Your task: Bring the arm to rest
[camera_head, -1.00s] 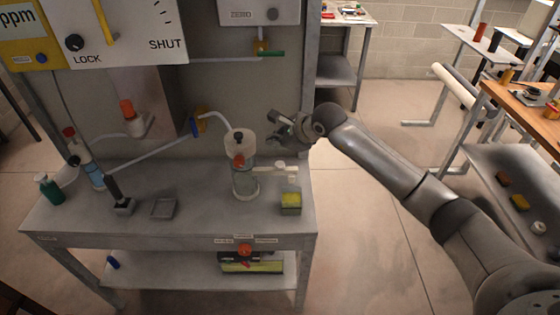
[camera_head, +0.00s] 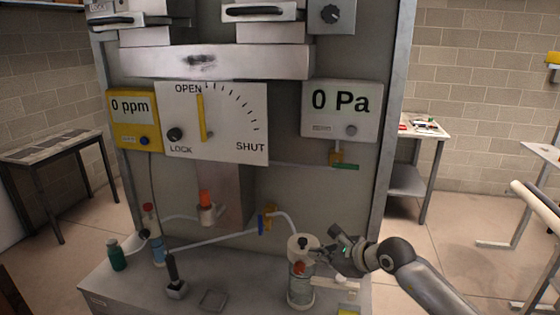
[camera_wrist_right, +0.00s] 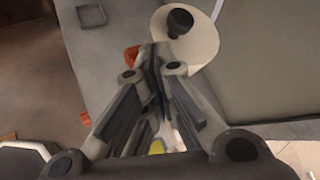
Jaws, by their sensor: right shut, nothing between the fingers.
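My right gripper (camera_head: 340,247) is at the right of the bench, just right of a clear jar (camera_head: 301,285) with a cream lid and black knob. Its arm comes in from the lower right. In the right wrist view the gripper's fingers (camera_wrist_right: 155,75) are together with nothing held. The jar's cream lid (camera_wrist_right: 190,45) with its black knob shows just beyond the fingertips; I cannot tell whether they touch it. My left gripper is not in view.
The grey bench (camera_head: 130,285) holds a green bottle (camera_head: 116,256), a black-handled tool (camera_head: 174,280) and a small tray (camera_head: 212,299). A panel with an OPEN/SHUT dial (camera_head: 230,125) and a 0 Pa gauge (camera_head: 342,110) rises behind. Open floor (camera_head: 440,260) lies to the right.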

